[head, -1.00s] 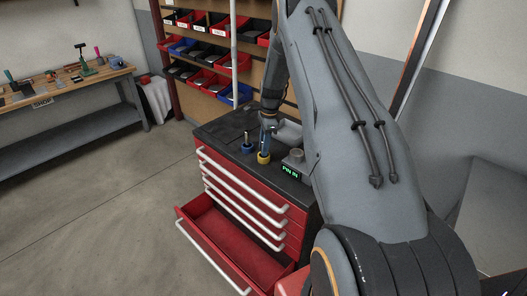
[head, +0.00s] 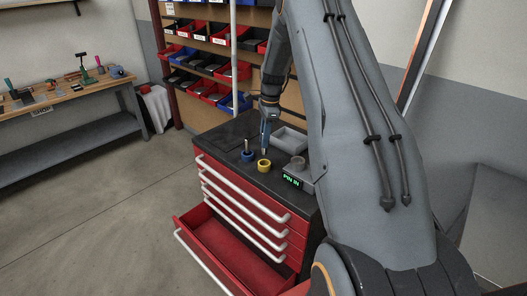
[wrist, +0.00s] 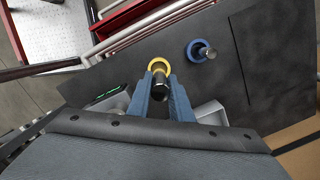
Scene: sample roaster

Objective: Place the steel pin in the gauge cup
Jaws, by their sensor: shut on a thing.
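My gripper (head: 265,146) is above the yellow-ringed cup (head: 264,165) on the black cabinet top. Its blue fingers (wrist: 164,92) are shut on a steel pin (wrist: 160,88), whose dark near end shows between them in the wrist view. There the pin overlaps the yellow ring (wrist: 158,64); the head view shows a small gap above the cup. A blue-ringed cup (head: 248,156) with another upright pin stands to the left. A grey gauge unit (head: 297,164) with a green "PIN IN" display stands to the right. I cannot tell which one is the gauge cup.
A shallow grey tray (head: 290,139) lies behind the gauge unit. The red cabinet's lower drawer (head: 232,250) is pulled out. Shelves of red and blue bins (head: 212,92) stand behind. The left part of the cabinet top is clear.

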